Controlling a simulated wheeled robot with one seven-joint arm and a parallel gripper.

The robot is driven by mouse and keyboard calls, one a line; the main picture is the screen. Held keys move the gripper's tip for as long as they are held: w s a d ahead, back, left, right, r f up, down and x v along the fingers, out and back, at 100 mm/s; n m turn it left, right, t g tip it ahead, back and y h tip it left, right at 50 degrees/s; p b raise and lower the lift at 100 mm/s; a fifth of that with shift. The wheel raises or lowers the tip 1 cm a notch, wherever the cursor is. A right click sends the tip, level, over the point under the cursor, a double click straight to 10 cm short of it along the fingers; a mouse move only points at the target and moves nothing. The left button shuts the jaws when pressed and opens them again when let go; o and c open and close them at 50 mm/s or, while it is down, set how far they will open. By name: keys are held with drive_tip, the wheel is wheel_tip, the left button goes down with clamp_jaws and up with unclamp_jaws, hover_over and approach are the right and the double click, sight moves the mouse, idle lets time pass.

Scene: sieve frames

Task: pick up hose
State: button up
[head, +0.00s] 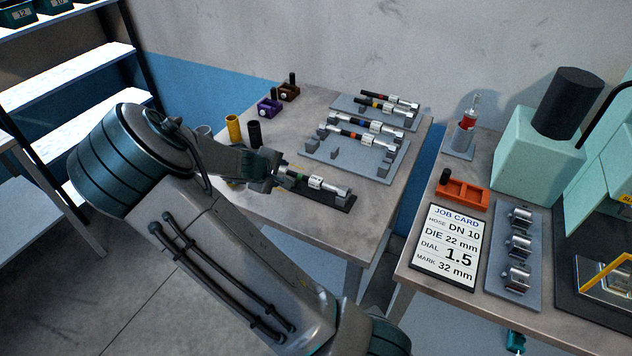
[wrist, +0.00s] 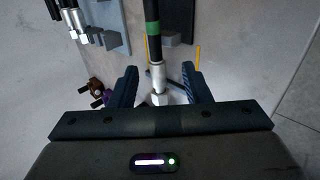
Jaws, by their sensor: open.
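A dark hose with silver fittings lies at the front of the left bench; its far fitting (head: 316,183) shows in the head view, on a black rest (head: 330,201). In the wrist view the hose (wrist: 153,30) has a green band and runs away from me. Its near fitting (wrist: 158,76) lies between my fingers. My gripper (head: 282,176) is at the hose's left end in the head view, and its blue fingers (wrist: 160,88) stand apart, with gaps beside the fitting. The near end is partly hidden in the head view.
More hoses with coloured bands lie on two grey racks (head: 347,165) behind. Yellow (head: 233,127) and black (head: 254,134) cylinders and purple (head: 270,109) and brown (head: 290,93) blocks stand further left. A job card (head: 450,244) lies on the right bench.

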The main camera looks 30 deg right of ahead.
sight(287, 172)
drive_tip(key=p+x, duration=0.1)
drive_tip(key=x, duration=0.2)
drive_tip(key=shift+w+d+p, duration=0.3)
drive_tip(key=shift+w+p, duration=0.1)
drive_tip(key=shift+w+d+f, duration=0.25)
drive_tip(key=shift+d+f, duration=0.1)
drive_tip(key=shift+f, duration=0.2)
clamp_jaws()
